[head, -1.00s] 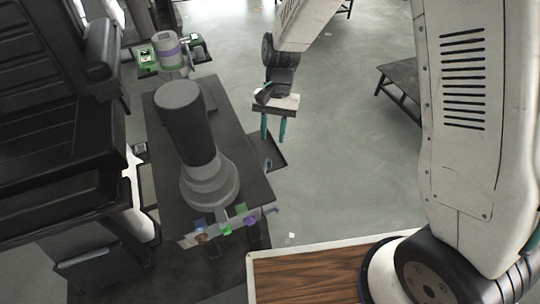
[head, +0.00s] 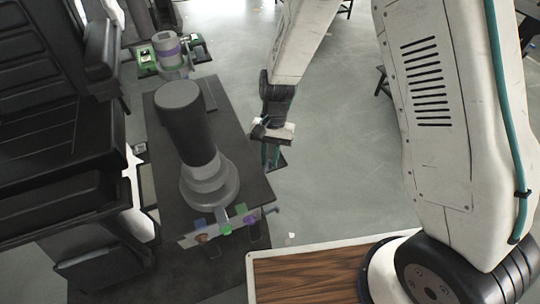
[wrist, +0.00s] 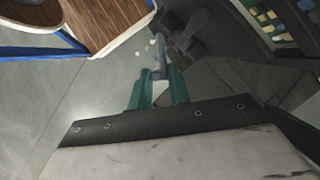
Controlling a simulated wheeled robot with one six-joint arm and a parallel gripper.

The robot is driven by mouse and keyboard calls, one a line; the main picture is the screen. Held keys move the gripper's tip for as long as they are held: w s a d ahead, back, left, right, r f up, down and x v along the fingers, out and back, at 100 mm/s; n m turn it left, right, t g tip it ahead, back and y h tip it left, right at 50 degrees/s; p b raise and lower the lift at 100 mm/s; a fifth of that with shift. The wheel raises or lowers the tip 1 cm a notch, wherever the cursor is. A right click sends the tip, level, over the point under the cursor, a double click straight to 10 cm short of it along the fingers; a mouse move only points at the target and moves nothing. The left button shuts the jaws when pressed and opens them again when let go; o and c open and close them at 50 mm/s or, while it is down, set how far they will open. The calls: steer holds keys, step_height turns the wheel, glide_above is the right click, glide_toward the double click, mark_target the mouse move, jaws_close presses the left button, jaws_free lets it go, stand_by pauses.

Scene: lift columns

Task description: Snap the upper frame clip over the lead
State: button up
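A dark cylindrical column (head: 190,125) on a stepped grey base stands on a dark plate (head: 240,170). A pale bar with small blue, green and purple pieces (head: 225,228) lies at the plate's front edge. I cannot tell which piece, if any, is the upper frame clip, and I cannot make out the lead. My gripper (head: 270,158) points down beside the plate's right edge, right of the column. In the wrist view its two teal fingers (wrist: 160,80) are apart. A thin grey rod-like part shows between their tips; I cannot tell whether they touch it.
A wood-topped deck (head: 305,275) with a white rim lies at the front. A black seat-like structure (head: 50,130) stands at the left. The grey floor (head: 340,150) to the right is clear.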

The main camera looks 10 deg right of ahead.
jaws_close()
steer(key=n, duration=0.1)
steer(key=a+n+h, duration=0.1)
steer(key=n, duration=0.1)
steer(key=shift+w+a, duration=0.15)
steer(key=shift+w, duration=0.15)
steer(key=o, duration=0.5)
jaws_free()
